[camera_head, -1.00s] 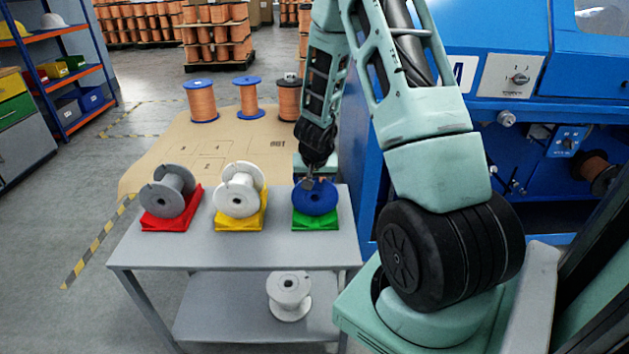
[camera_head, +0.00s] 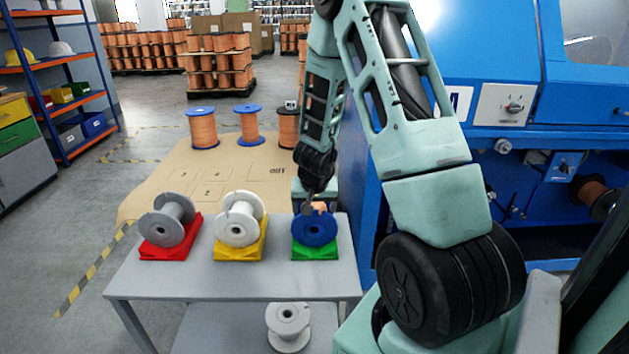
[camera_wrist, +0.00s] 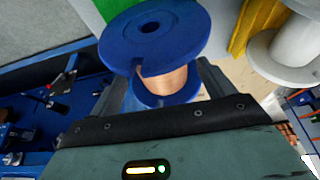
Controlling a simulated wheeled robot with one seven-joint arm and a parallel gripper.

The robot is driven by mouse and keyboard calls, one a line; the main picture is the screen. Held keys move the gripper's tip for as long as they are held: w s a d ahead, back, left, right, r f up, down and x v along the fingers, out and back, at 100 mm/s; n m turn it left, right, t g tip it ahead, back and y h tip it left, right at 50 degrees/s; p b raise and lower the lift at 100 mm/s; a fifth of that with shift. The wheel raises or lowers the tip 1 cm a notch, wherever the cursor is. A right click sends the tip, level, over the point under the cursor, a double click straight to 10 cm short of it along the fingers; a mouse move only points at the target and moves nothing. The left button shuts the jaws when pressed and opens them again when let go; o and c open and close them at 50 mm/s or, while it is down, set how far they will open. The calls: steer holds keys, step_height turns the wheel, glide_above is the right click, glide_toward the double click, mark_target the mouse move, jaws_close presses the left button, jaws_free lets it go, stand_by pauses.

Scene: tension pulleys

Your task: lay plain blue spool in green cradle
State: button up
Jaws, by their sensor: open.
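The blue spool (camera_head: 314,230) rests on its side in the green cradle (camera_head: 315,253) at the right end of the grey table, its blue flange facing the head camera. The wrist view shows the blue spool (camera_wrist: 165,32) with copper-coloured winding between its flanges, and a strip of the green cradle (camera_wrist: 116,7) beyond. My gripper (camera_head: 312,206) is at the spool's far upper side. In the wrist view my gripper (camera_wrist: 163,84) is open, one finger on each side of the spool. Whether a finger touches it, I cannot tell.
A grey spool (camera_head: 168,220) sits in a red cradle (camera_head: 170,250), and a white spool (camera_head: 240,220) in a yellow cradle (camera_head: 239,252). Another white spool (camera_head: 288,325) stands on the lower shelf. Copper spools (camera_head: 203,128) stand on brown floor sheeting. A blue machine (camera_head: 358,200) borders the right.

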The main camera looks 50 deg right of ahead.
steer(key=w+d+r+p+v, duration=0.1)
steer(key=d+p+v, duration=0.1)
steer(key=p+v, duration=1.4)
steer(key=v, duration=0.7)
steer(key=shift+w+d+r+p, duration=0.2)
steer(key=shift+w+d+p, duration=0.05)
steer(key=shift+w+p, duration=0.15)
